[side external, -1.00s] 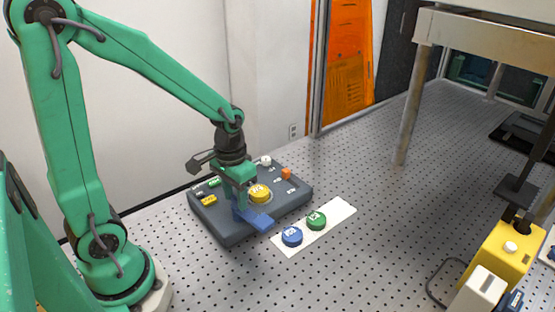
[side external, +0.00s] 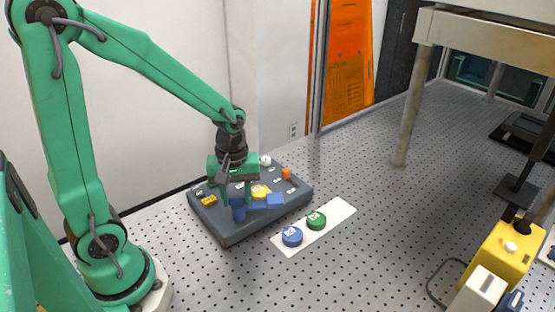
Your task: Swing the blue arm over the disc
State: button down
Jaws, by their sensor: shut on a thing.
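A blue arm (side external: 273,202) pivots at a blue post near the front edge of a dark grey base (side external: 236,232). It now points to the right and ends in a flat pad. A yellow disc (side external: 260,190) sits on the base just behind the blue arm, which hides its front edge. I cannot tell if the arm lies above the disc or just in front of it. My gripper (side external: 235,196) points down at the post end of the blue arm and is shut on it. The fingers partly hide the post.
On the base are an orange block (side external: 286,173), a white knob (side external: 265,160) and a yellow block (side external: 208,201).

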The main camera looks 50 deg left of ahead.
jog(key=n, duration=0.5)
jog(key=shift+w+n, duration=0.1)
jog(key=shift+n, duration=2.5)
jog(key=shift+w, duration=0.1)
jog(key=c, duration=0.9)
grip_release()
jog(key=shift+r, duration=3.95)
